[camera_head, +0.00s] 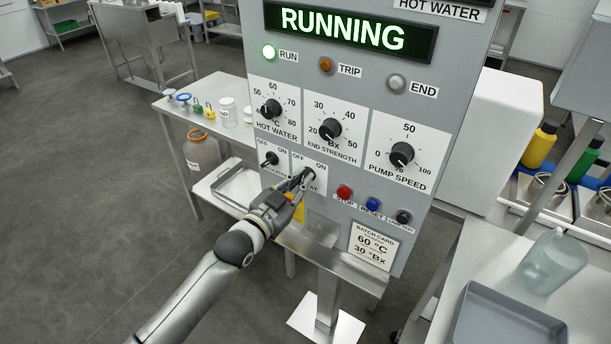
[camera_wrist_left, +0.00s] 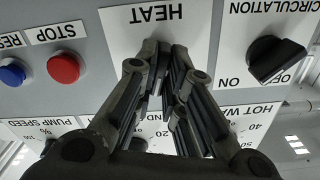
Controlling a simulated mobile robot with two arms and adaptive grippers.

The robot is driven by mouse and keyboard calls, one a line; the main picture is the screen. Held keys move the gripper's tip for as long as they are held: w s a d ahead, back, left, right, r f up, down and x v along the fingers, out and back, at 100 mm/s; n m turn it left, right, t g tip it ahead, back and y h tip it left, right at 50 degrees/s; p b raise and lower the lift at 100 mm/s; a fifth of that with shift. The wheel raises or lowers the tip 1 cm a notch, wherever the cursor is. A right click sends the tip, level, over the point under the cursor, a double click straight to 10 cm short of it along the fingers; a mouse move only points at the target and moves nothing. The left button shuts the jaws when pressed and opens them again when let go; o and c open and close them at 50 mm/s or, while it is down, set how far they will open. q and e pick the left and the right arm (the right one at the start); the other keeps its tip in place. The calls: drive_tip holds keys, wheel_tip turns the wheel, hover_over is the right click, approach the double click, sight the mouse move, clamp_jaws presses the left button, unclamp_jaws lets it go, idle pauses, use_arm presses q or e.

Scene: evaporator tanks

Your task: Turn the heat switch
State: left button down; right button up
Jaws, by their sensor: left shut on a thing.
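The heat switch (camera_head: 309,173) is a black knob on the grey control panel (camera_head: 375,232), on a white plate marked OFF and ON. My left gripper (camera_head: 302,182) reaches up to it from the lower left, with its fingers closed around the knob. In the left wrist view the fingers (camera_wrist_left: 165,62) meet at the HEAT plate (camera_wrist_left: 152,17) and hide most of the knob, so I cannot tell its exact angle. My right gripper is not in view.
The black circulation switch (camera_head: 268,159) sits just left of the heat switch. The red stop button (camera_head: 344,192) and blue reset button (camera_head: 372,204) are to its right. Dials (camera_head: 329,130) are above. A steel shelf (camera_head: 345,262) juts out below the panel.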

use_arm(q)
drive_tip(key=shift+m, duration=1)
drive_tip(key=shift+m, duration=1.7)
drive_tip(key=c, duration=1.4)
unclamp_jaws()
drive_tip(key=shift+c, duration=0.2)
